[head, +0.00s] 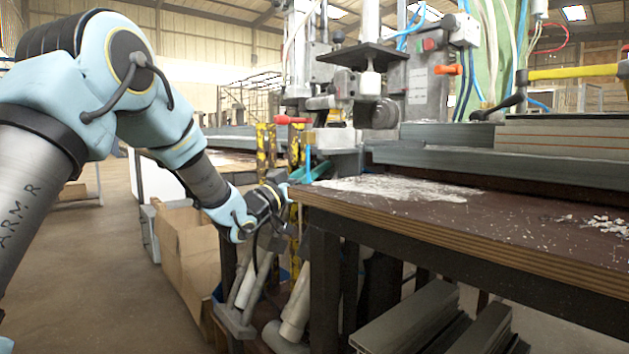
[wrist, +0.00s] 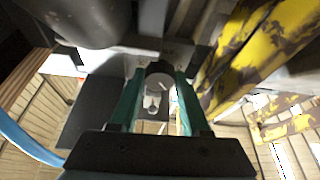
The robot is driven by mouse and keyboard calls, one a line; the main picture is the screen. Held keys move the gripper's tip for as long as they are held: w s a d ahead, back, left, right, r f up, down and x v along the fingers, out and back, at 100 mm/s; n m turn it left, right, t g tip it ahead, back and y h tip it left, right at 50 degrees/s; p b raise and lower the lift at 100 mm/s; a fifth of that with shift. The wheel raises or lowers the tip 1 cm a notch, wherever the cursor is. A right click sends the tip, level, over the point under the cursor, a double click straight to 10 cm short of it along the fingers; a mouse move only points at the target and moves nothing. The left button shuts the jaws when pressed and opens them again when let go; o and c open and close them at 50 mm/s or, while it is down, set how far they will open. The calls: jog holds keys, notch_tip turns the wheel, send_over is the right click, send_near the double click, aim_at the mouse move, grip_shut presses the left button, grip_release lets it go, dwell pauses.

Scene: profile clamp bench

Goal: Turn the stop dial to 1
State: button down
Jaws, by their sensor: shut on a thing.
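The stop dial (wrist: 159,84) is a small dark grey round knob with a pale pointer line, in the middle of the wrist view. It sits on a light plate with faint marks that are too small to read, so I cannot tell its setting. My gripper (wrist: 161,76) has its two green fingers on either side of the dial, shut on it. In the head view my gripper (head: 286,190) is at the left end of the bench, by the base of the clamp machine (head: 333,140). The dial cannot be made out there.
The wooden bench top (head: 480,220) with pale shavings runs to the right. Yellow-and-black posts (head: 265,145) stand close behind my gripper and show large in the wrist view (wrist: 245,50). A cardboard box (head: 190,245) and grey tubes (head: 297,305) are below. A blue hose (wrist: 28,143) hangs at left.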

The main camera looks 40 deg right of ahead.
jog(key=shift+f+m+g+b, duration=0.1)
jog(key=shift+m+g+b, duration=0.3)
jog(key=shift+m, duration=0.7)
jog(key=shift+c, duration=1.9)
grip_release()
jog(key=p+v, duration=0.1)
jog(key=v, duration=0.9)
jog(key=shift+a, duration=0.4)
jog(key=shift+w+f, duration=0.1)
